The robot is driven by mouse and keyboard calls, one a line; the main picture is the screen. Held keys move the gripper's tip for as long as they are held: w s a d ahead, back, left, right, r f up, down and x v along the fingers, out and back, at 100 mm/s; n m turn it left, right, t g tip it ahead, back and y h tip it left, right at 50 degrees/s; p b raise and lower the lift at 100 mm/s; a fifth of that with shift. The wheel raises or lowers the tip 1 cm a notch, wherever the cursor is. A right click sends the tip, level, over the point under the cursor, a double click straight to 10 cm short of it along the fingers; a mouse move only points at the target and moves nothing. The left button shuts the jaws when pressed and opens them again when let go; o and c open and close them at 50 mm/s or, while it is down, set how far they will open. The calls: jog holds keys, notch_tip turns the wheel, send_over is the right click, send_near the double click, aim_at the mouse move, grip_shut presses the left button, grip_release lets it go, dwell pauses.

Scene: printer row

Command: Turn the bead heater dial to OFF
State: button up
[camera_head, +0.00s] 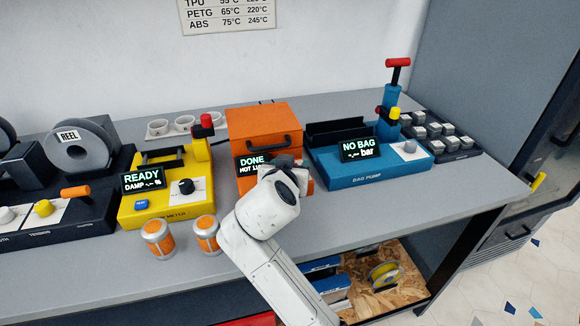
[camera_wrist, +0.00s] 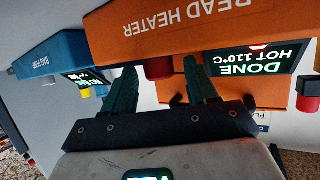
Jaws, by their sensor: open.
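The bead heater (camera_head: 262,122) is an orange box with a black lid handle, in the middle of the bench. In the wrist view the bead heater (camera_wrist: 185,30) appears upside down, and its display (camera_wrist: 250,62) reads DONE, HOT 110°C. A dark red knob (camera_wrist: 158,69), apparently the dial, shows on its front; its pointer and markings cannot be read. My gripper (camera_wrist: 160,76) is open, with one finger on each side of this knob in the picture; contact cannot be told. In the head view my white wrist hides the dial and the lower right of the heater front.
Left of the heater stand the yellow meter (camera_head: 150,205) and two orange-banded jars (camera_head: 158,238). The blue bag pump (camera_head: 375,175) stands close on the right. The bench front (camera_head: 400,222) below the pump is clear.

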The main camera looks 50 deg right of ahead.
jog(key=shift+c, duration=0.4)
jog(key=c, duration=1)
jog(key=shift+o, duration=0.2)
